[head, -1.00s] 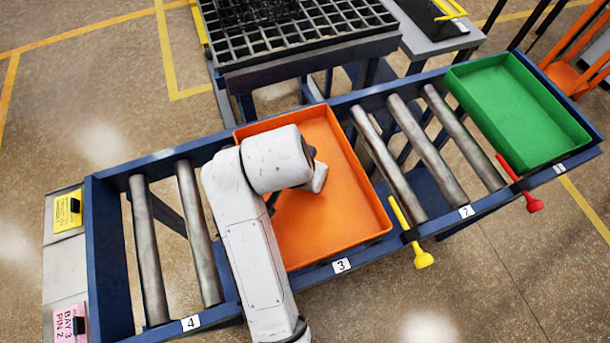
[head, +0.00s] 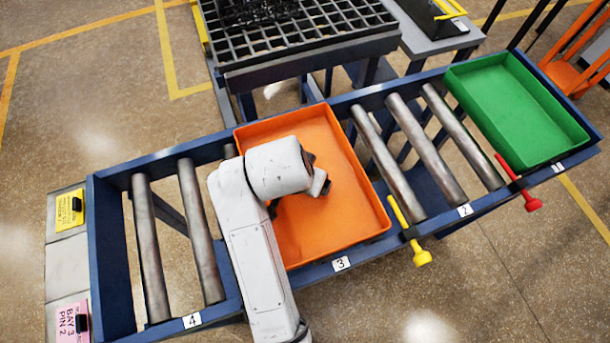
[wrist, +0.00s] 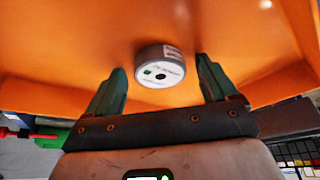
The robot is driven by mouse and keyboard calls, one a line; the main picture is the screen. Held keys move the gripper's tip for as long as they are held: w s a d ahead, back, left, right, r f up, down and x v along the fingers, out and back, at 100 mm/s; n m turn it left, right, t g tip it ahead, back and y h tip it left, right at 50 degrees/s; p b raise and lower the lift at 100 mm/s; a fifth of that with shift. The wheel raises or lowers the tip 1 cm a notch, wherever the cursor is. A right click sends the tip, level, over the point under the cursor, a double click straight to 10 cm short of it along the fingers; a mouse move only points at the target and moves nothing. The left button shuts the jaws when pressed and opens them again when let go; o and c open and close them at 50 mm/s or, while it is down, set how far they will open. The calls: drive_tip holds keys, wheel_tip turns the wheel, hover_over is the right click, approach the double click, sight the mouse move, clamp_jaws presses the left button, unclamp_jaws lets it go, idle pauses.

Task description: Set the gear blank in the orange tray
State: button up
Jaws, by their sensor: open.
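The gear blank (wrist: 160,68) is a short grey disc with a white printed face, a small dark centre hole and a green mark. In the wrist view it shows against the orange tray (wrist: 60,40), between the tips of my open gripper (wrist: 161,75). A gap shows between it and each green finger. I cannot tell for certain whether it rests on the tray floor. In the head view the orange tray (head: 330,220) sits on the roller frame at the label 3. My arm hides the blank and most of my gripper there.
A green tray (head: 515,110) sits at the frame's right end. Bare rollers (head: 427,150) lie between the trays, and more (head: 200,230) lie left of the orange tray. Yellow (head: 410,232) and red (head: 519,183) handles stick out at the front edge. A black grid table (head: 300,40) stands behind.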

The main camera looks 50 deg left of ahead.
drive_tip(key=v, duration=1.2)
drive_tip(key=shift+p, duration=0.3)
